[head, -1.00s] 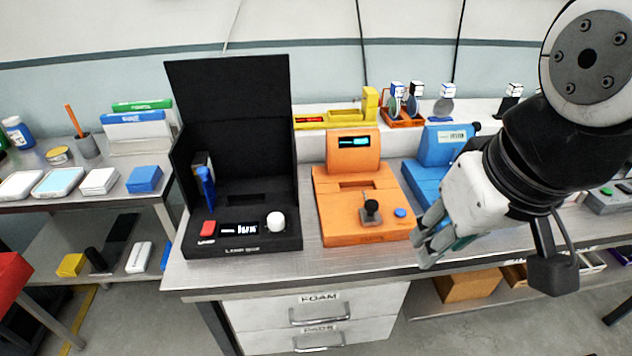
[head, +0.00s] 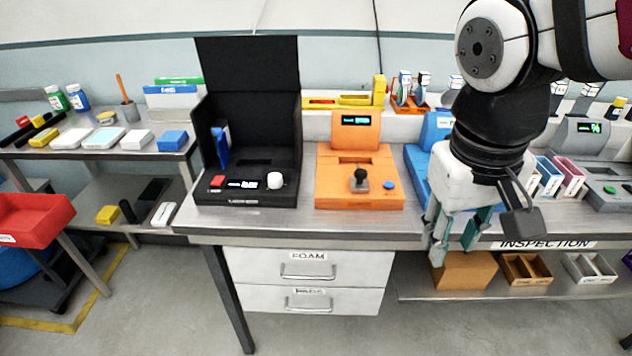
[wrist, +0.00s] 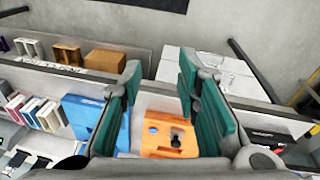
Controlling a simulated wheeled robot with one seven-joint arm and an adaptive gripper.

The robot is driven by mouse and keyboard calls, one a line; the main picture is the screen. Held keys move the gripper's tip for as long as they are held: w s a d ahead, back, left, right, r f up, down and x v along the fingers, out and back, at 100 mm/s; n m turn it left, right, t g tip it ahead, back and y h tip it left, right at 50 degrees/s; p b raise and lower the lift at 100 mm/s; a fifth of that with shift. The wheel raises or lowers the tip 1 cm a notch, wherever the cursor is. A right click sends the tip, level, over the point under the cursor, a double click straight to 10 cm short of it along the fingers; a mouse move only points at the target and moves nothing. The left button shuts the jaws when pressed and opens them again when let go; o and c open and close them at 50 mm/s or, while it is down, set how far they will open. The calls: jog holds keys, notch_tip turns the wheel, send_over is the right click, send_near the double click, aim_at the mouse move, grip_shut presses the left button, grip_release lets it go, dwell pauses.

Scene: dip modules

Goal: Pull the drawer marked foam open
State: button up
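The white drawer marked FOAM (head: 346,271) is the upper of two drawers under the bench, and it is closed. Its metal handle (head: 308,272) is a horizontal bar below the label. The drawer marked PADS (head: 350,299) is closed below it. My gripper (head: 453,252) hangs in front of the bench edge, to the right of the drawers and apart from them. Its fingers are spread and empty. In the wrist view the open green-padded fingers (wrist: 160,85) show, with the white drawer unit (wrist: 205,68) beyond them.
The bench edge (head: 320,236) overhangs the drawers. On the bench stand a black box device (head: 250,120), an orange device (head: 350,190) and a blue device (head: 415,165). A lower shelf (head: 420,285) with a cardboard box (head: 463,270) lies right of the drawers. The floor ahead is clear.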

jog(key=w+a+f+n+h+b, duration=0.2)
jog(key=w+a+f+h+b, duration=0.15)
jog(key=w+a+f, duration=0.45)
jog(key=w+a+f+n+h+b, duration=0.2)
jog(key=w+a+f+h, duration=0.3)
jog(key=f, duration=0.6)
jog(key=n+t+h+b, duration=0.2)
jog(key=n+t+b, duration=0.25)
jog(key=t, duration=0.55)
send_near(310, 276)
jog(key=shift+n, duration=0.25)
jog(key=x, duration=1)
jog(key=shift+f, duration=0.3)
grip_shut()
